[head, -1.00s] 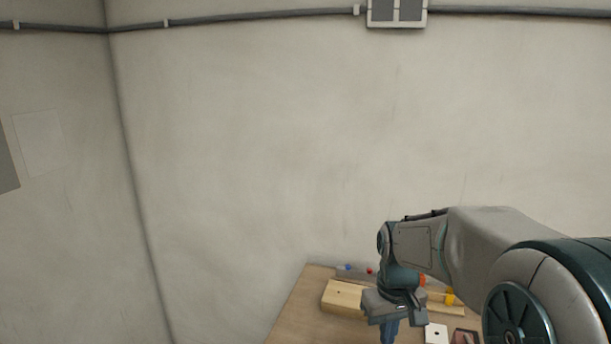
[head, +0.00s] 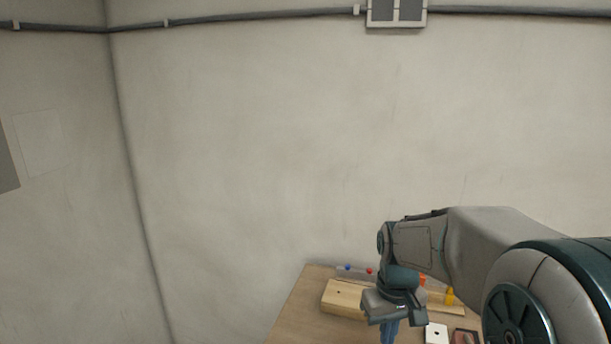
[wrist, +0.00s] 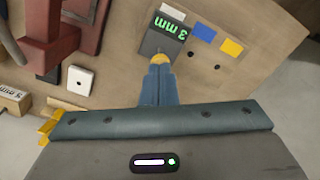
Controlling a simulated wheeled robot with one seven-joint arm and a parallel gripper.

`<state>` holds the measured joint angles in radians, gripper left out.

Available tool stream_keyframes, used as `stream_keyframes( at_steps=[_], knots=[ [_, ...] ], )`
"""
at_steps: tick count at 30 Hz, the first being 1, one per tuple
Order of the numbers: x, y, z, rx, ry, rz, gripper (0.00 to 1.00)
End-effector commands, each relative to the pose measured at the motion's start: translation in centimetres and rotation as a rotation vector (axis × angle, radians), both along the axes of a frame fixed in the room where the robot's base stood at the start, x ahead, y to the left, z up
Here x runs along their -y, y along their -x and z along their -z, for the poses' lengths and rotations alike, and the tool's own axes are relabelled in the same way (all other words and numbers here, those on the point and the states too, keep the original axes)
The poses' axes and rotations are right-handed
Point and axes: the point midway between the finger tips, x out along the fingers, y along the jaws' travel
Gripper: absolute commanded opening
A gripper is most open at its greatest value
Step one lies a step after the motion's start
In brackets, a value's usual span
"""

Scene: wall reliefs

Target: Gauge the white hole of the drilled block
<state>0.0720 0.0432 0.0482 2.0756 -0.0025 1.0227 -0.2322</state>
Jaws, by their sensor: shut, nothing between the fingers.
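In the wrist view, a white patch (wrist: 172,12), a blue patch (wrist: 203,31) and a yellow patch (wrist: 231,47) lie in a row on a wooden surface. Dark holes (wrist: 190,54) show below the blue and yellow patches. A dark grey plate (wrist: 154,42) with green "3 mm" lettering, upside down, lies below the white patch; no hole shows there. My gripper (wrist: 160,62) is shut, its blue fingers ending at a yellow tip by the plate's lower edge. I cannot tell whether it touches. In the head view, my gripper (head: 389,335) points down over the table.
A white square with a dark hole (wrist: 80,80) and a dark red frame (wrist: 50,48) lie left in the wrist view. A wooden piece marked "5 mm" (wrist: 12,98) is at the far left. In the head view, a pale wooden block (head: 343,298) stands left of my gripper.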

Motion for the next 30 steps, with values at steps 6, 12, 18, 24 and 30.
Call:
stream_keyframes(
  at_steps=[6,12,18,24,30],
  knots=[
    [0.0,0.0,0.5,-0.001,0.0,0.0,0.0],
    [0.0,0.0,0.9,-0.001,0.0,0.0,0.0],
    [0.0,0.0,1.3,-0.001,0.0,0.0,0.0],
    [0.0,0.0,1.7,-0.001,0.0,0.0,0.0],
    [0.0,0.0,2.1,0.0,0.0,0.0,0.0]
  ],
)
